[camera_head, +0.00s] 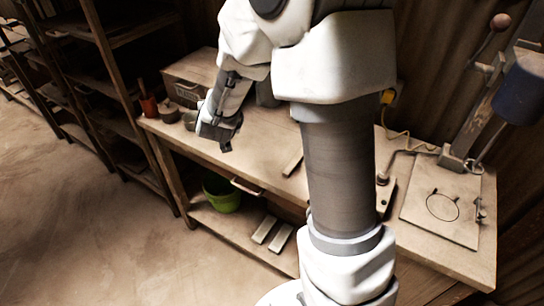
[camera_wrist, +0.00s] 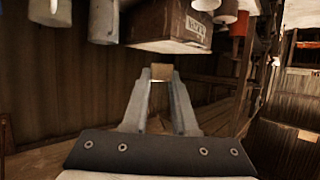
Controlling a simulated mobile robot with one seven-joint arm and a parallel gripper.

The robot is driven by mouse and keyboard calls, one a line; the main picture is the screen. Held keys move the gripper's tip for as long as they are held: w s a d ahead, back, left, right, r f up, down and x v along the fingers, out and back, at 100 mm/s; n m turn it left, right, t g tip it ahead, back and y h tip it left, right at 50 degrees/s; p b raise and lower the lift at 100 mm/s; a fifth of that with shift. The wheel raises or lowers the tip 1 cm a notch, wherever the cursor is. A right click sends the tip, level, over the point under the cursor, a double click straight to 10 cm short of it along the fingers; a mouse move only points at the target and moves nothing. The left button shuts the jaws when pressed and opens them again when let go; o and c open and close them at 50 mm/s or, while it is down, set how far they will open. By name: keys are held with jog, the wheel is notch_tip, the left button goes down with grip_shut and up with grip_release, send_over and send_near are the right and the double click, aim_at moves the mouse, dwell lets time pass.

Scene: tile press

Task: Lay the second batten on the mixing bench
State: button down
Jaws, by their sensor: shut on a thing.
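My gripper (camera_head: 218,133) is over the left part of the mixing bench (camera_head: 260,175). In the wrist view its two fingers (camera_wrist: 161,95) are shut on a small tan wooden piece at their tips, which looks like the end of a batten (camera_wrist: 161,72). I cannot make out the held batten in the head view. A thin pale strip, probably another batten (camera_head: 292,163), lies on the bench top to the right of my gripper, left of my arm column.
A box (camera_head: 190,80), a red cup (camera_head: 148,106) and dark pots stand at the bench's back left. Below are a green bucket (camera_head: 222,193) and two pale bars (camera_head: 264,229) on the lower shelf. A press with a blue cylinder (camera_head: 527,85) stands at the right.

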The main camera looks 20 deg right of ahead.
jog(key=s+d+f+m+g+h+b, duration=0.2)
jog(key=s+f+m+g+h+b, duration=0.5)
jog(key=s+f+b, duration=0.55)
jog(key=m+t+h+b, duration=0.1)
jog(key=b, duration=0.6)
send_over(260, 162)
notch_tip(260, 162, down, 5)
jog(key=shift+f, duration=0.1)
jog(key=shift+f+b, duration=1.2)
jog(key=shift+f, duration=0.6)
jog(key=shift+f, duration=0.1)
jog(key=c, duration=0.7)
grip_release()
